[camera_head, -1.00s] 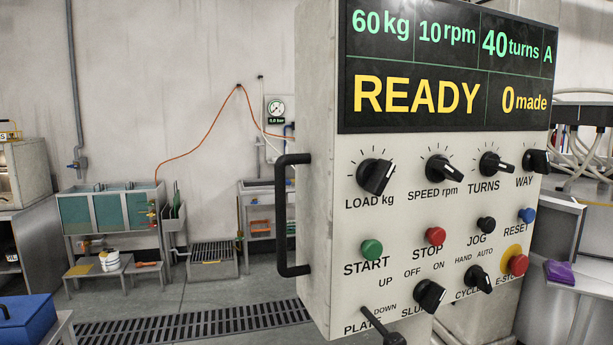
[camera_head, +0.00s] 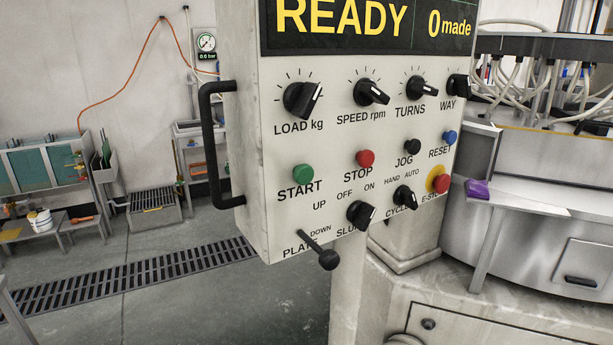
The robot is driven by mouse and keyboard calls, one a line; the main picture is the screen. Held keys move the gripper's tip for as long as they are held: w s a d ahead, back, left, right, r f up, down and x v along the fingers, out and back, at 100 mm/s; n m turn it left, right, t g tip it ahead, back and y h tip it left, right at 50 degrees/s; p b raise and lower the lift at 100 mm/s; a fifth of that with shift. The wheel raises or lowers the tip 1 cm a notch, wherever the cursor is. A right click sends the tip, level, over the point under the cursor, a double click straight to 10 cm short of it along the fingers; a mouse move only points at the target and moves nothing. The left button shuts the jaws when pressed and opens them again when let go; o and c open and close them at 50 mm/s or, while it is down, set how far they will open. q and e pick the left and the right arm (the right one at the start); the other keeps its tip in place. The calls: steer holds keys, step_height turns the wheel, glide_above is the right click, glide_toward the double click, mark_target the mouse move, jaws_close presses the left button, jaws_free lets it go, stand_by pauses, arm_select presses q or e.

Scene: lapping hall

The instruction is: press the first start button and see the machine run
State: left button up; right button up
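The control panel (camera_head: 250,160) stands upright close in front, with a black handle (camera_head: 210,145) on its left side. Its display (camera_head: 370,25) reads "READY" and "0 made"; its top is cut off. The green START button (camera_head: 303,174) is at the left of the button row. The red STOP button (camera_head: 365,158), black JOG button (camera_head: 412,146) and blue RESET button (camera_head: 450,137) follow to the right. The red E-STOP (camera_head: 440,183) sits on a yellow disc. The black PLATE lever (camera_head: 322,253) points down to the right. Neither gripper is in view.
The machine (camera_head: 530,190) with pale hoses stands at right, behind the panel. A purple cloth (camera_head: 478,189) lies on a ledge. A floor grate (camera_head: 130,282) crosses the grey floor at left. Tanks (camera_head: 45,175) and a pressure gauge (camera_head: 206,42) are at the back wall.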

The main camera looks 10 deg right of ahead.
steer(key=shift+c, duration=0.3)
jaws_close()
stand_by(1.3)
